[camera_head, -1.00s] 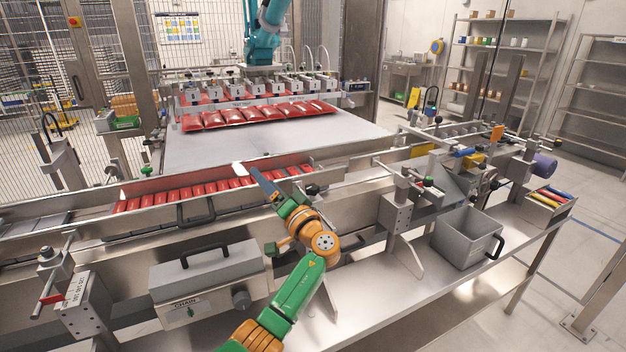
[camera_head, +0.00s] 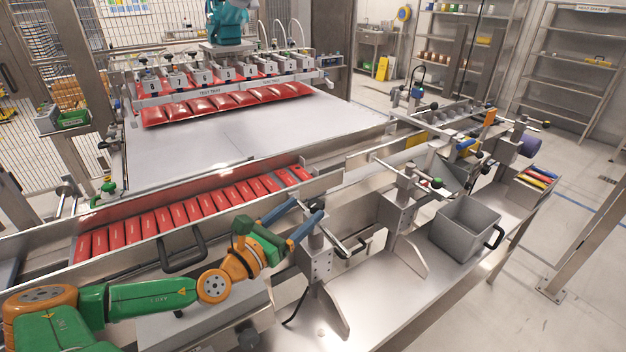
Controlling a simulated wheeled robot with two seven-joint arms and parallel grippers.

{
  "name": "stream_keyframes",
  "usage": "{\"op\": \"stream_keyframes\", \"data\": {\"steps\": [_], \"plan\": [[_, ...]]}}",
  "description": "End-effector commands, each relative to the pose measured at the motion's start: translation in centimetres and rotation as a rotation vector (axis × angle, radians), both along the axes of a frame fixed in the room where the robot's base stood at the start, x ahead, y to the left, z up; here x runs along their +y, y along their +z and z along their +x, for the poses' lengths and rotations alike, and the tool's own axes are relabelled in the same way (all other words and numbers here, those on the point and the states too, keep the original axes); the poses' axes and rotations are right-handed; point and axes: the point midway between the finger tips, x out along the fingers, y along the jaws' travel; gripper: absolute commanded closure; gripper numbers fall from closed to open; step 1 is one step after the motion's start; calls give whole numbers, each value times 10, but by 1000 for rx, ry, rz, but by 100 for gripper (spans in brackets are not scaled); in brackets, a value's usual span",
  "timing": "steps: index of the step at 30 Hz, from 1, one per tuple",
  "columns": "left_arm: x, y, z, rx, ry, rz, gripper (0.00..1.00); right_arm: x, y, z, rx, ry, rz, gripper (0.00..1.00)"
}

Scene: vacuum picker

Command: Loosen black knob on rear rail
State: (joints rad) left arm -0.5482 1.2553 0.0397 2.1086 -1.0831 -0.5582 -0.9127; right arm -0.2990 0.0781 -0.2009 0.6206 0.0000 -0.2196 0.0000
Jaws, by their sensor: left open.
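My left gripper (camera_head: 309,208) comes in from the lower left, with green and orange links and two blue fingers. The fingers are spread apart and nothing shows held between them. They are at the top of a steel clamp post (camera_head: 317,262) beside the conveyor; whether they touch it I cannot tell. A rod with a black end (camera_head: 362,243) sticks out at the right of this post. The rear rail (camera_head: 200,184) runs behind a row of red packs (camera_head: 185,213). Which black knob belongs to the rear rail I cannot tell; it may be hidden by the fingers. My right gripper is not in view.
A second clamp post (camera_head: 397,212) stands to the right, then a grey bin (camera_head: 465,228) on the steel shelf. A black handle (camera_head: 183,256) sits on the conveyor's front side. A large flat plate (camera_head: 240,135) lies behind, with red pouches (camera_head: 228,104) under the suction heads.

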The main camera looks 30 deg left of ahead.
Motion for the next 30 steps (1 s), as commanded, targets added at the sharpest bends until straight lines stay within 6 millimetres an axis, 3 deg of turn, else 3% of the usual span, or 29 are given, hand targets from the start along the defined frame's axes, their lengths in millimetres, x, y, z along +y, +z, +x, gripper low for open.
{"op": "stream_keyframes", "data": {"steps": [3,8,14,24,30], "plan": [[-10,-6,-3,28,-35,36,25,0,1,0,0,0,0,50],[-10,-6,4,27,-34,40,25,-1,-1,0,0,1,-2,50],[-12,-5,22,22,-36,36,25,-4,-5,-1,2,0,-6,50],[-13,-3,58,25,-29,34,25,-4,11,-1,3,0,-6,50],[-16,-5,67,28,-34,37,25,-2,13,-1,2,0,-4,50]]}}
